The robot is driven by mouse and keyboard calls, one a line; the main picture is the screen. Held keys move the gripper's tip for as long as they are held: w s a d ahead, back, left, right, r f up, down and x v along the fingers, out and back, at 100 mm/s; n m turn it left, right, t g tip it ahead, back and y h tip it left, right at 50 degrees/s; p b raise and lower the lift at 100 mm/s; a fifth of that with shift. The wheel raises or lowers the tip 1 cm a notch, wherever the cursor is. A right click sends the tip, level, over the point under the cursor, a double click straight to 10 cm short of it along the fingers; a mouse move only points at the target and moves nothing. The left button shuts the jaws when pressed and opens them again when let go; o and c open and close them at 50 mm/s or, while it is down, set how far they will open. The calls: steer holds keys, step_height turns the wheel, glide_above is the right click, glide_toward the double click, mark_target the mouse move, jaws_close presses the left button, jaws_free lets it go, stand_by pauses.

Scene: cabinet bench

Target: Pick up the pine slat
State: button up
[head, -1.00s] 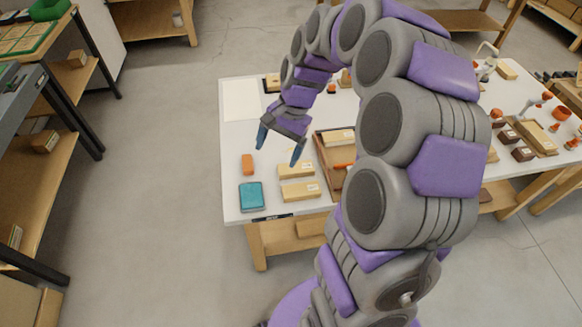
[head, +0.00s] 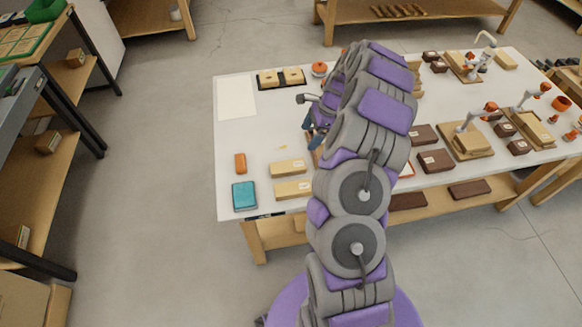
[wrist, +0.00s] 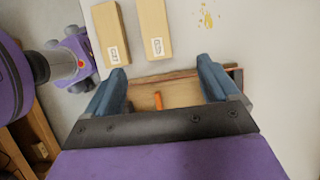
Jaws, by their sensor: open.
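Two pale wooden slats with white labels lie side by side on the white bench top, an upper one (head: 288,168) and a lower one (head: 293,190). They also show in the wrist view, the left slat (wrist: 107,35) and the right slat (wrist: 154,28), beyond my fingertips. I cannot tell which is the pine one. My gripper (wrist: 161,76) is open and empty above a shallow wooden tray (wrist: 180,76). A small orange piece (wrist: 158,100) shows in the tray. In the head view my arm hides most of the tray and part of my gripper (head: 311,134).
Dark brown blocks (head: 435,160) crowd the right. The bench's left middle is clear.

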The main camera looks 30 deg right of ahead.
steer(key=b, duration=0.2)
glide_above(290, 165)
steer(key=f, duration=0.8)
steer(key=shift+s+d+f, duration=0.15)
steer(key=shift+d+f, duration=0.4)
steer(key=shift+d+f+b, duration=0.25)
steer(key=shift+f+b, duration=0.1)
steer(key=shift+f, duration=0.25)
steer(key=shift+d+f+b, duration=0.2)
steer(key=shift+f+b, duration=0.15)
steer(key=shift+f, duration=0.2)
steer(key=a+f+b, duration=0.1)
steer(key=a+f, duration=0.1)
steer(key=shift+a+f, duration=0.3)
steer(key=shift+a, duration=0.3)
steer(key=shift+d, duration=0.85)
steer(key=c, duration=0.5)
steer(key=shift+a, duration=0.65)
steer(key=c, duration=0.7)
